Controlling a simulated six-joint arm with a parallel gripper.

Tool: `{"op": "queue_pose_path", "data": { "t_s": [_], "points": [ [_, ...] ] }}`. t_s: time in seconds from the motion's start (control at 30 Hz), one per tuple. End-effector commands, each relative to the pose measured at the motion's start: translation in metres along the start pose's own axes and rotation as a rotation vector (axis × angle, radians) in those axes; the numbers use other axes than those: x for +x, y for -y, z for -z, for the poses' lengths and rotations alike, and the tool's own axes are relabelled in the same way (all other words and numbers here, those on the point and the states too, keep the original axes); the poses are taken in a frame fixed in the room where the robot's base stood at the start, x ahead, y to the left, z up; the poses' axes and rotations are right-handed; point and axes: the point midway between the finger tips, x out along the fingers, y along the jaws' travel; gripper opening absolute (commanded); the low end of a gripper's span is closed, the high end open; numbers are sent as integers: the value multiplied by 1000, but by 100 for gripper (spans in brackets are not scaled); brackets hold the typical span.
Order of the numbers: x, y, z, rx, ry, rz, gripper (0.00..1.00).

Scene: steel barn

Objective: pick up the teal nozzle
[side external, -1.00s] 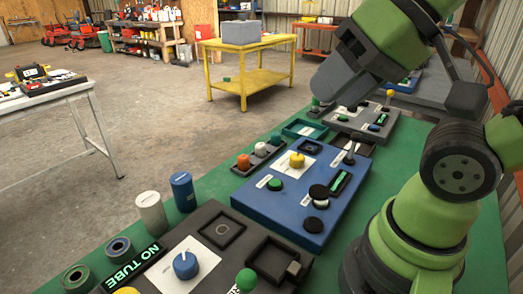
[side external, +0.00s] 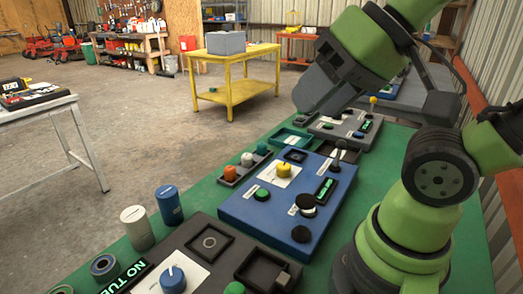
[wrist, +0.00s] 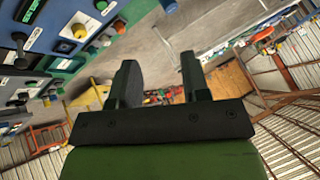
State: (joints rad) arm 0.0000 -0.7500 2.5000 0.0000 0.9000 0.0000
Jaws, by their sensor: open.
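The teal nozzle appears to be the small teal cap (side external: 262,148) at the far end of a small dark tray (side external: 229,183) in the side external view. It stands in a row with a white cap (side external: 247,159) and an orange cap (side external: 231,173). My gripper (side external: 312,98) is above the bench, to the right of and higher than the teal cap, and apart from it. In the wrist view my gripper (wrist: 160,72) has its two dark fingers spread with nothing between them. I cannot clearly pick out the teal cap in the wrist view.
A blue panel (side external: 240,205) with knobs and buttons lies right of the tray. A teal open tray (side external: 290,140) and a grey panel (side external: 328,132) lie behind. White (side external: 137,228) and blue (side external: 169,205) cylinders stand at the green bench's (side external: 200,190) left edge.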

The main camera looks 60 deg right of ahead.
Motion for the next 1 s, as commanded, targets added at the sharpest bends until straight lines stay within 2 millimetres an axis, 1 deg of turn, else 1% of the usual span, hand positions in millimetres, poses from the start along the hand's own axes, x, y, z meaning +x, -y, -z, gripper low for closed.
{"op": "queue_pose_path", "data": {
  "t_s": [0.4,0.43,0.47,0.5,0.53,0.77,0.87,0.97,1.0],
  "points": [
    [0,0,0,0,0,0,43],
    [0,0,0,0,0,0,47],
    [0,0,0,0,0,0,54],
    [0,0,0,0,0,0,63],
    [0,0,0,0,0,0,65],
    [0,0,0,0,0,0,65],
    [2,0,8,2,0,-15,65],
    [8,-2,29,5,0,-56,65],
    [12,-3,42,5,0,-80,65]
  ]
}}
